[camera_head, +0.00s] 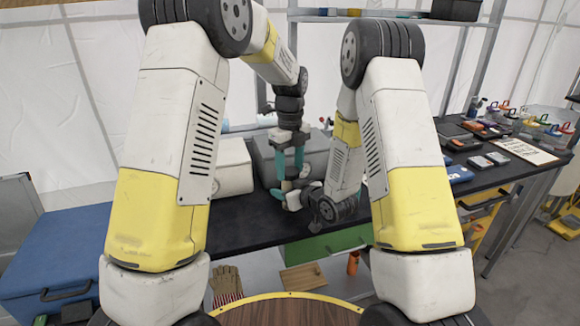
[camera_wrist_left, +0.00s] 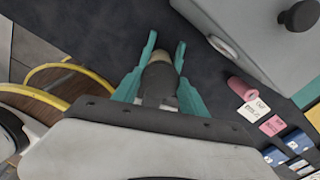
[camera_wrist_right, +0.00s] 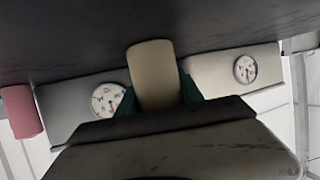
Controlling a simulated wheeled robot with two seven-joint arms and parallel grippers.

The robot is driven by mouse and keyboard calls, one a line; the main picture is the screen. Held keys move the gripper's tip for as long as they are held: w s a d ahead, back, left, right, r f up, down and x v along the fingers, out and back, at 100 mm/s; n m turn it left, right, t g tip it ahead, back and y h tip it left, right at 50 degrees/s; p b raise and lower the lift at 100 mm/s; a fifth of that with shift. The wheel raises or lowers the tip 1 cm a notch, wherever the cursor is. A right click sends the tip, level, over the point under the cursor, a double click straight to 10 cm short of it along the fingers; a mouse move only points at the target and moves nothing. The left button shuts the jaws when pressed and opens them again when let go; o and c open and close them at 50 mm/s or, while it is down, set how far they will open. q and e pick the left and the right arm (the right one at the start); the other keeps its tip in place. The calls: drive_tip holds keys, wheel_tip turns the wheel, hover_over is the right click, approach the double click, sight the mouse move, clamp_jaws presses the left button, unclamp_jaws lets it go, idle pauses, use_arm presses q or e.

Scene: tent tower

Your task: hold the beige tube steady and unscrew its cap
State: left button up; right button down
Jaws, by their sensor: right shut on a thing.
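The beige tube (camera_wrist_right: 152,75) stands out from between the teal fingers of my right gripper (camera_wrist_right: 160,92), which is shut on it. In the left wrist view a rounded beige-grey end (camera_wrist_left: 159,76) lies between the two teal fingers of my left gripper (camera_wrist_left: 166,42). These fingers are spread apart, with a gap beside the end near the tips. In the head view my left gripper (camera_head: 290,175) points down above my right gripper (camera_head: 293,197), over the dark table. The tube is mostly hidden there, and I cannot make out the seam of the cap.
A grey case (camera_head: 318,155) and a whitish case (camera_head: 234,168) stand behind the grippers on the dark table (camera_head: 240,228). Gauges show on the cases in the right wrist view. A pink roll (camera_wrist_left: 241,88) and small labelled cards (camera_wrist_left: 254,110) lie near the grey case.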

use_arm(q)
drive_tip(key=c, duration=0.9)
drive_tip(key=n, duration=0.3)
drive_tip(key=shift+c, duration=0.2)
drive_tip(key=o, duration=1.5)
drive_tip(key=shift+o, duration=0.2)
drive_tip(key=shift+r, duration=2.3)
drive_tip(key=shift+c, duration=0.4)
wheel_tip(320, 180, up, 3)
drive_tip(key=m, duration=0.2)
drive_tip(key=shift+m, duration=0.4)
drive_tip(key=shift+f, duration=3.8)
